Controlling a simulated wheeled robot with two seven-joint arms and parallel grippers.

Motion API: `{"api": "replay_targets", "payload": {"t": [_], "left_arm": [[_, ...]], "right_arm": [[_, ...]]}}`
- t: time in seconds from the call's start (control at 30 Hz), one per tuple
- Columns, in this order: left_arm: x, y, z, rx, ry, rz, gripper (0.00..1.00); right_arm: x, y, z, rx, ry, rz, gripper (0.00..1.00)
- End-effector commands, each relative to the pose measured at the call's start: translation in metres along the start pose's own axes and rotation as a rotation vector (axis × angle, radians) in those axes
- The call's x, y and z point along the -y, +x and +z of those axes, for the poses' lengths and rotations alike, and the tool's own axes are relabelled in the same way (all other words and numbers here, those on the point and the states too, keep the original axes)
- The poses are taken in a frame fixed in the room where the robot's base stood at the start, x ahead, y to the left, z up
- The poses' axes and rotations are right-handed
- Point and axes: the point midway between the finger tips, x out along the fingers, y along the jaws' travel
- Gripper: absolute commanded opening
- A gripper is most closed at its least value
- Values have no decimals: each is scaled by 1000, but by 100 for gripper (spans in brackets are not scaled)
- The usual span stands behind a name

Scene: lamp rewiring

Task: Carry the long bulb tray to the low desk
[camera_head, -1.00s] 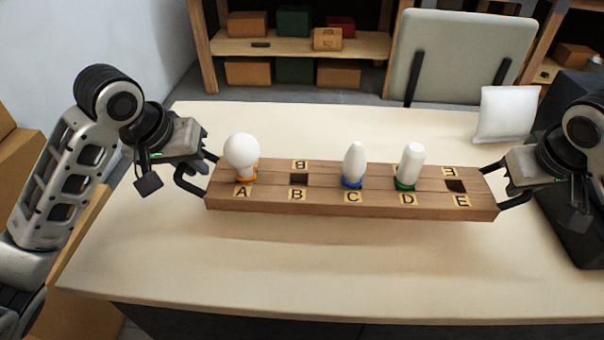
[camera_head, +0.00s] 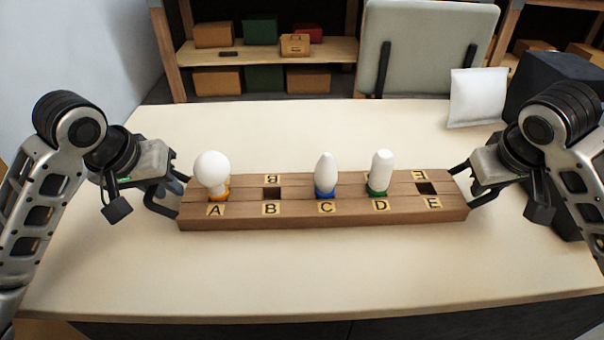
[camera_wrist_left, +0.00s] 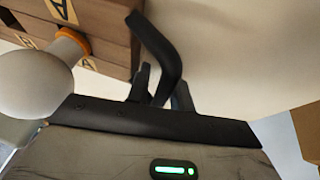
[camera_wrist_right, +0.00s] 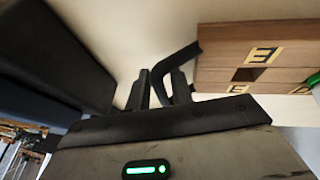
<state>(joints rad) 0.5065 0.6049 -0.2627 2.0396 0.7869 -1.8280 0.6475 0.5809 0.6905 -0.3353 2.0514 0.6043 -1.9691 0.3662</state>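The long wooden bulb tray (camera_head: 330,215) spans the middle of the head view over the pale desk (camera_head: 300,275), roughly level. It has slots marked A to E. A round white bulb (camera_head: 211,170) stands at A, a pointed one (camera_head: 325,174) at C and a tubular one (camera_head: 380,172) at D; B and E are empty. My left gripper (camera_wrist_left: 160,88) is shut on the tray's black left handle (camera_wrist_left: 160,45). My right gripper (camera_wrist_right: 162,88) is shut on the right handle (camera_wrist_right: 180,58). I cannot tell whether the tray's underside touches the desk.
A white cushion-like block (camera_head: 478,98) stands on the desk at back right, beside a dark box-like object (camera_head: 550,85). A grey panel (camera_head: 430,50) rises behind the desk. Shelves with boxes (camera_head: 265,50) stand farther back. The desk in front of the tray is bare.

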Motion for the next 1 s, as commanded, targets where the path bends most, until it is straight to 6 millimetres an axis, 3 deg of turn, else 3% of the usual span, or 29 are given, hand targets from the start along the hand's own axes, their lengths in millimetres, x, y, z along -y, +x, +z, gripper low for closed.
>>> {"api": "replay_targets", "payload": {"t": [0.43,0.8,1.0], "left_arm": [[0,-11,-2,-3,0,0,34],[1,-86,-3,-9,3,-6,34],[0,-114,-2,-5,1,-4,34]], "right_arm": [[-2,-2,-1,-1,6,3,34],[-2,-2,-1,-1,6,4,34],[-2,-1,-1,-1,6,4,34]]}}
